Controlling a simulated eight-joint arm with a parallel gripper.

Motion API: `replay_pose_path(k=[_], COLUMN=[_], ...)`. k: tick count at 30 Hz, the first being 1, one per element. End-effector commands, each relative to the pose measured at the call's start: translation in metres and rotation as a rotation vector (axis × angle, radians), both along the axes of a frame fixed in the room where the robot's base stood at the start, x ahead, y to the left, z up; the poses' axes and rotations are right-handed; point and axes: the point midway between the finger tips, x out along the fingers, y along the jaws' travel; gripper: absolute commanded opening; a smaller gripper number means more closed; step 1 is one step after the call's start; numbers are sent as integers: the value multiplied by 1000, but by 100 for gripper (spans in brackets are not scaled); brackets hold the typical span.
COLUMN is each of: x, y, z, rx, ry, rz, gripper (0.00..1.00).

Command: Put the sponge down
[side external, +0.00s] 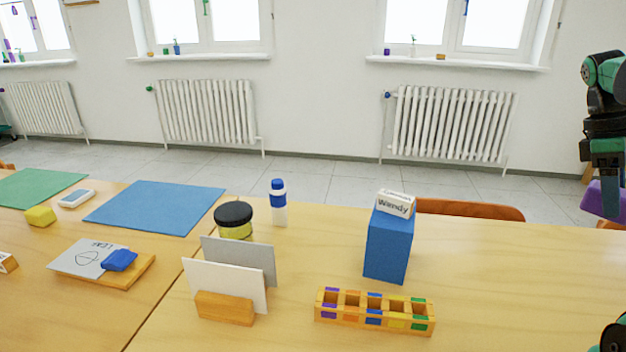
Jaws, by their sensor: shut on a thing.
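My gripper (606,178) is at the right edge of the side external view, pointing down beyond the table's right part. It is shut on a purple block (594,198), which looks like the sponge. The frame edge cuts off part of the block, and the fingers cover some of it. The block looks clear of the tabletop (505,275).
A blue box (388,247) with a white "Wendy" block (395,204) on top stands right of centre. A slotted wooden holder (375,324), cards in a stand (225,308), a dark-lidded jar (233,214) and a bottle (279,212) stand nearby. The table's right part is clear.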

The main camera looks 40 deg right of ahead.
Motion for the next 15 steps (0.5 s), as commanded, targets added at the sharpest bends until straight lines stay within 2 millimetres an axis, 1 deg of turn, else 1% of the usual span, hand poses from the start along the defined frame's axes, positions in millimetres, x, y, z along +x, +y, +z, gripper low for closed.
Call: replay_pose_path(k=[2,5,6,8,9,10,11,12,13,14,15], x=[19,56,76,108,130,148,165,188,205,222,244], y=[-6,-16,-19,-21,-21,-19,-17,-12,-8,-3,6], z=[1,-2,-4,-9,-13,-16,-19,-24,-28,-33,-39], rx=[0,-1,-2,-1,-2,-2,-2,-2,-3,-2,-2], ry=[1,0,0,1,0,0,0,-1,-1,-1,-1], rz=[101,301,401,567,678,763,849,963,1047,1131,1241], gripper=[8,8,8,8,8,8,8,8,8,8,8])
